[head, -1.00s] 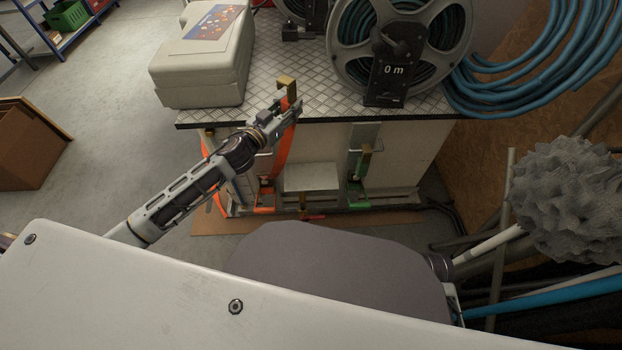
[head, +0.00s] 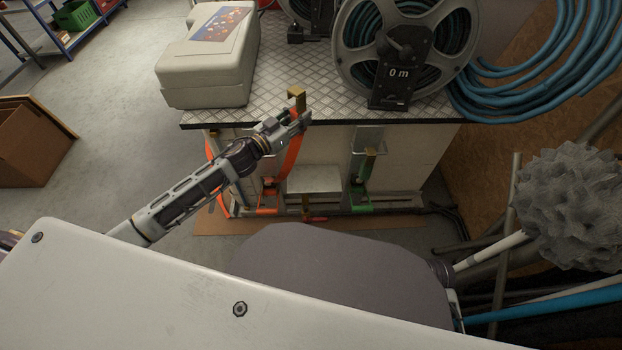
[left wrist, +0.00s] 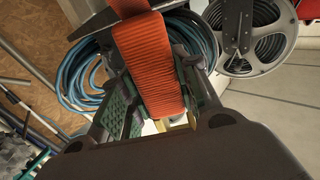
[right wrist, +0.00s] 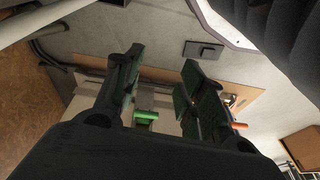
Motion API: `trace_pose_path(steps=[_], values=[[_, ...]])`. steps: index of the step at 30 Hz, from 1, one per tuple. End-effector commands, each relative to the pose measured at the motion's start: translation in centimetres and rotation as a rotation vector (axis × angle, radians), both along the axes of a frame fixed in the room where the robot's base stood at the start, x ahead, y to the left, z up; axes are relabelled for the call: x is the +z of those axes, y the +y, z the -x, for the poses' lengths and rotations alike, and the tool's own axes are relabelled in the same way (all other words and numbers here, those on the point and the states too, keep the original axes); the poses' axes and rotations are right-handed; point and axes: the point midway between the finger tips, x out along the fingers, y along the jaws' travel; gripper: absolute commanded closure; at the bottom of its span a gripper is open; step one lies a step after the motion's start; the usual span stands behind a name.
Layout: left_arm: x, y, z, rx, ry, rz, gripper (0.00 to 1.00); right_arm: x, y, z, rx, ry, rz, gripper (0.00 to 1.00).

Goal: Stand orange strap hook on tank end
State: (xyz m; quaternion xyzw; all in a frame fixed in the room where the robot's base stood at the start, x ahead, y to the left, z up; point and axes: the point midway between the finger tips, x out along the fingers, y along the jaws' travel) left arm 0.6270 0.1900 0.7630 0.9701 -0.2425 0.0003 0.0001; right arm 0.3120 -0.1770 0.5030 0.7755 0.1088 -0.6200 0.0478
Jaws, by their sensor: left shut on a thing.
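The orange strap (head: 292,155) hangs from my left gripper (head: 300,120), with its brass-coloured hook (head: 297,94) standing up above the fingers. My left gripper is shut on the strap just below the hook, at the front edge of the plate top. In the left wrist view the orange webbing (left wrist: 148,60) runs between the fingers. The pale panel (head: 325,142) below the plate looks like the tank end. The gap between hook and plate edge is hard to judge. My right gripper (right wrist: 155,85) is open and empty in the right wrist view.
On the checker plate (head: 290,67) stand a grey case (head: 210,60) and a hose reel (head: 395,45). A green strap fitting (head: 365,168) and a small step (head: 314,178) are on the panel. Blue hose coils (head: 520,85) and a spiky grey ball (head: 568,205) are at right.

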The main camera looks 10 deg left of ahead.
Motion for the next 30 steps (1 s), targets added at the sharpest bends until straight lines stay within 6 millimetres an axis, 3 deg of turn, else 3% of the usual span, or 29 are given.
trace_pose_path(steps=[6,23,30], values=[[-1.9,0.0,0.0,0.001,0.000,0.002,1.00,0.6,0.2,-0.2,0.001,-0.018,-0.009,0.60],[-8.6,0.0,0.0,0.001,0.001,0.002,1.00,4.8,0.9,-0.2,0.010,-0.092,-0.044,0.60],[-11.0,0.0,0.0,0.001,0.001,0.002,1.00,3.1,1.6,-0.5,0.009,-0.122,-0.078,0.60]])
